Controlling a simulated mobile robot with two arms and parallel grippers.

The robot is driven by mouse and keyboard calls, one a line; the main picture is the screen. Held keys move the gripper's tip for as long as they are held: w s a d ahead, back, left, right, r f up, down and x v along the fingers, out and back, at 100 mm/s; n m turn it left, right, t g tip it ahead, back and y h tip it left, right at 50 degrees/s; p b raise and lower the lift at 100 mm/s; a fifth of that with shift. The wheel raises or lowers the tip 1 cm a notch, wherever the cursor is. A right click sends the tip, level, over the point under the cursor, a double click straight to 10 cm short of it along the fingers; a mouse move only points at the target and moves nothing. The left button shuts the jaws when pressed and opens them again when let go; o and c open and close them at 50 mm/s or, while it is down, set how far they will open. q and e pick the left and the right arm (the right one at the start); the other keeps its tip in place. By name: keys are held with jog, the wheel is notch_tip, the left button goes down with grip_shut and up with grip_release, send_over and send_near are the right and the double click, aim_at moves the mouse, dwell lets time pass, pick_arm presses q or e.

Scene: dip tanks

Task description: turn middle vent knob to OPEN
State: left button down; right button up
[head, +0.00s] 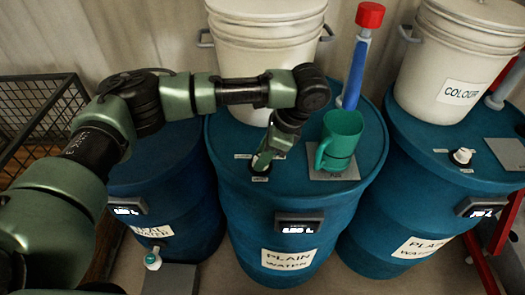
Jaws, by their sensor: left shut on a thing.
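The middle blue drum (230,205) stands at the centre of the head view, with a PLAIN WATER label on its front. My left gripper (262,162) reaches down to the left part of its lid and is shut on the middle vent knob. The gripper hides the knob, so its pointing direction cannot be told. Small white labels (260,179) lie on the lid around the gripper; they are too small to read. My right gripper is not in view.
A green jug (339,140) stands on a grey plate right of my gripper. A white bucket (262,50) and a blue pump tube with a red cap (369,16) stand behind. The right drum (410,175) carries a white vent knob (462,156) and a COLOUR bucket (452,70).

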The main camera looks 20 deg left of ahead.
pick_arm(q)
jog(key=m+p, duration=0.2)
jog(key=m+t+p, duration=0.1)
jog(key=m+p, duration=0.1)
jog(key=m+t+p, duration=0.1)
jog(key=m+p, duration=0.1)
jog(key=shift+s+r+p, duration=0.2)
jog(key=shift+r+p, duration=0.05)
jog(key=shift+p, duration=0.1)
jog(key=m+t+h+p, duration=0.1)
jog(key=m+p, duration=0.2)
jog(key=shift+m+t, duration=0.3)
jog(key=m, duration=0.1)
jog(key=m+p, duration=0.1)
jog(key=shift+s+a+f+m+t+h, duration=0.1)
jog(key=shift+a+f+m+t+h, duration=0.05)
jog(key=shift+m+t+h, duration=0.2)
jog(key=m, duration=0.2)
jog(key=m+t+h, duration=0.1)
jog(key=m, duration=0.1)
jog(key=shift+f+h, duration=0.1)
jog(key=shift+h, duration=0.15)
jog(key=shift+m, duration=0.35)
jog(key=c, duration=1)
grip_release()
jog(key=shift+o, duration=0.2)
